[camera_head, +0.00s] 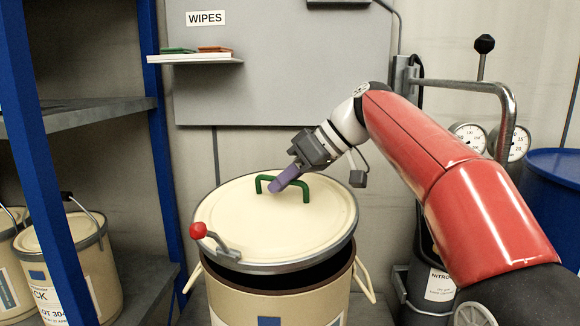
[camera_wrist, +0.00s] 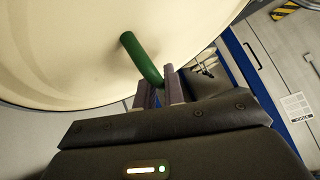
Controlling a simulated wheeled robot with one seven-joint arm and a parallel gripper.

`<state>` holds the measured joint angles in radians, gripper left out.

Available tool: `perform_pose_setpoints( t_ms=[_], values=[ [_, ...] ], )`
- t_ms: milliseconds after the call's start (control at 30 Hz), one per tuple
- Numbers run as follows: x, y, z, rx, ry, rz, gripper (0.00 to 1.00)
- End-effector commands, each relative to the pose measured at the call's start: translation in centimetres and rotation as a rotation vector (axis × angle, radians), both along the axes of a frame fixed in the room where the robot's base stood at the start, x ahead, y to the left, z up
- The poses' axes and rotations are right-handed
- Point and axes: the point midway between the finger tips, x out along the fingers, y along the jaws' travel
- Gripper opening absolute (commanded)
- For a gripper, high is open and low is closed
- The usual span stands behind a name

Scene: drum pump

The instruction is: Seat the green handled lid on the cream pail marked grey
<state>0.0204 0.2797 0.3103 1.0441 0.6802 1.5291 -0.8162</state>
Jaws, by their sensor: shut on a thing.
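The cream lid (camera_head: 270,235) with a green handle (camera_head: 262,184) is over a cream pail (camera_head: 325,300) in the head view. A dark gap shows between the lid's front edge and the pail's rim, so the lid is not flush there; the back edge is hidden. The pail's label is cut off by the frame and shows part of a dark blue square. My gripper (camera_head: 277,187) is shut on the green handle. In the wrist view the handle (camera_wrist: 141,58) runs between the purple fingers (camera_wrist: 158,88), below the lid's pale face (camera_wrist: 70,50).
A lever with a red knob (camera_head: 198,230) sits at the lid's left edge. More cream pails (camera_head: 77,270) stand on the blue-posted shelf at left. A gas cylinder (camera_head: 438,285), gauges (camera_head: 515,143) and a blue drum (camera_head: 555,172) are at right. A small ledge (camera_head: 195,59) is behind.

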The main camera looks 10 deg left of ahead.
Motion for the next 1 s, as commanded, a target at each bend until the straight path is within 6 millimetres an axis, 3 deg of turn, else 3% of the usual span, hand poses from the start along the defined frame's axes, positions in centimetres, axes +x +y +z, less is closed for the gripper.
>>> perform_pose_setpoints(
  t_ms=[267,733,1000],
  values=[
    [-0.1,0.0,-0.8,0.002,-0.001,0.001,0.0],
    [-0.1,0.0,-5.3,0.001,-0.001,0.0,0.0],
    [-0.1,0.0,-5.8,0.001,-0.001,0.0,0.0]
  ],
)
